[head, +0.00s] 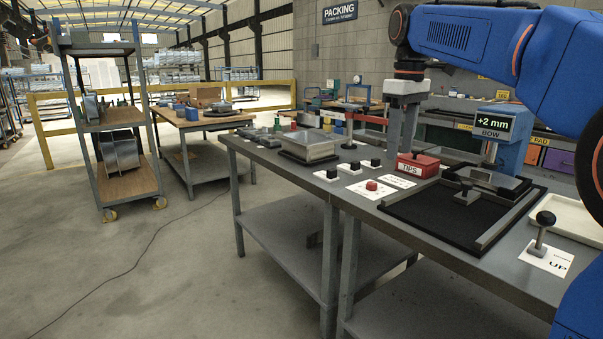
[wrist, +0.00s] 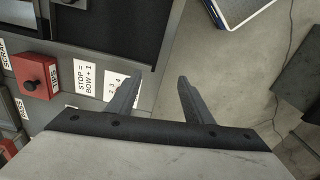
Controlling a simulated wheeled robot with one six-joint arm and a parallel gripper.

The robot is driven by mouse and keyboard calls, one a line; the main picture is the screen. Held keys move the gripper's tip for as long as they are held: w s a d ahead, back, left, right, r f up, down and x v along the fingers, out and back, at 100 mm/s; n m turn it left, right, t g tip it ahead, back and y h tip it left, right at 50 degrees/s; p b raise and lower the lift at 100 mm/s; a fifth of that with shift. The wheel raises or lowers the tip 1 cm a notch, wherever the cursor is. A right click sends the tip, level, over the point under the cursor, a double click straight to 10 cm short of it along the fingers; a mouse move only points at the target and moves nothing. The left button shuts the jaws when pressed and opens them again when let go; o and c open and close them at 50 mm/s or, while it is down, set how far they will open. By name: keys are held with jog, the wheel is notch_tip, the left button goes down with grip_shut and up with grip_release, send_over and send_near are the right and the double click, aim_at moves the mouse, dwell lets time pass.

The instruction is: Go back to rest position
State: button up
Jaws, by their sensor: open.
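My gripper (head: 402,142) hangs below the blue arm, above the steel workbench (head: 262,158) in the head view. Its two grey fingers point down and stand apart with nothing between them. The wrist view shows the same open fingers (wrist: 160,88), with bare floor and the bench edge beyond them. In the head view, a red box marked TIPS (head: 417,165) is below the gripper. Whether the fingers are clear of everything behind them is hard to tell from the head view.
The bench holds a black mat in a metal frame (head: 483,243), a metal tray (head: 309,146), black-topped buttons (head: 331,174), a red button (head: 371,186), a black-knobbed lever (head: 541,233) and a blue display unit reading +2 mm (head: 513,148). A shelf cart (head: 128,180) stands left. Floor between is open.

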jog(key=s+d+f+m+t, duration=0.2)
jog(key=s+d+f+m, duration=0.1)
jog(key=s+f, duration=1.2)
jog(key=s+d+f+m+t, duration=0.2)
jog(key=s+f+m, duration=0.3)
jog(key=s+f, duration=1)
jog(key=shift+s+d+m, duration=0.3)
jog(key=shift+d, duration=0.1)
